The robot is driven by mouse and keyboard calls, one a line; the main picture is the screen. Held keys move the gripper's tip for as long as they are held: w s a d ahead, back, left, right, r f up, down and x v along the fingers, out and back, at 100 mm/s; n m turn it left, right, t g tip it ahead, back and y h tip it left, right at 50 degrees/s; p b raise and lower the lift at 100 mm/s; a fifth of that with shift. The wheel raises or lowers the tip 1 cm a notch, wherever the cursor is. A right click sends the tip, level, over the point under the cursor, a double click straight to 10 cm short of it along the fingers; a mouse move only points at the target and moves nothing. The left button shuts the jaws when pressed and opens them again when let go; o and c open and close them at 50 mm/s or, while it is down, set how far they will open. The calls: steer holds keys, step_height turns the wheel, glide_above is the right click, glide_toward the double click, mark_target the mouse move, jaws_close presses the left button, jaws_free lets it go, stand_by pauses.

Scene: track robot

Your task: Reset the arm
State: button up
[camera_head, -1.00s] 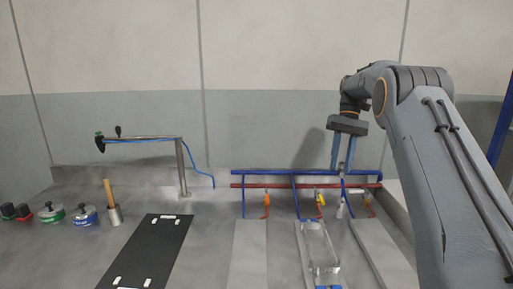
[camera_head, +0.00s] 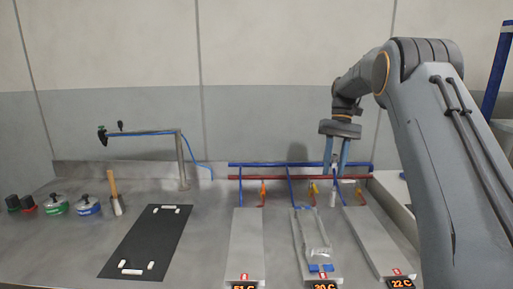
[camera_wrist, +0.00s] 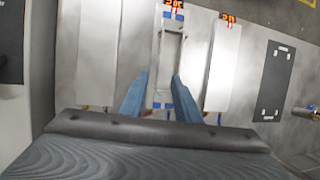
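My arm comes in from the right in the head view, with my gripper (camera_head: 333,170) hanging down in front of the pipes at the back of the bench. In the wrist view the two blue fingers of my gripper (camera_wrist: 160,75) stand apart with nothing between them. A clear holder (camera_head: 314,252) with blue end pieces lies on the middle metal plate (camera_head: 301,222); the same holder shows in the wrist view (camera_wrist: 170,62), beyond the fingertips. Its distance from the fingers is hard to judge.
Red and blue pipes (camera_head: 300,178) run along the back. Metal plates (camera_head: 246,245) have temperature displays (camera_head: 325,286) in front. A black mat (camera_head: 147,242), a wooden-handled tool in a cup (camera_head: 115,190), green (camera_head: 56,206) and blue (camera_head: 88,206) weights and a tap stand (camera_head: 183,160) are on the left.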

steer(key=s+a+f+b, duration=0.1)
steer(key=s+f, duration=0.2)
steer(key=s, duration=0.1)
steer(key=s+a+f+t+b, duration=0.1)
steer(key=s+f+b, duration=0.1)
steer(key=s+f, duration=0.1)
steer(key=s+a+f+t+h+b, duration=0.1)
steer(key=s+f, duration=0.2)
steer(key=s, duration=0.2)
steer(key=shift+s+a+f+b, duration=0.2)
steer(key=shift+a+f+b, duration=0.1)
steer(key=shift+a, duration=0.1)
steer(key=s+f+b, duration=0.1)
steer(key=s+f, duration=0.2)
steer(key=s, duration=0.3)
steer(key=s+a+f+t+b, duration=0.1)
steer(key=s+f, duration=0.3)
steer(key=s, duration=0.3)
steer(key=s+a+f+t+h+b, duration=0.1)
steer(key=s+f+b, duration=0.1)
steer(key=s, duration=0.5)
steer(key=shift+f, duration=0.8)
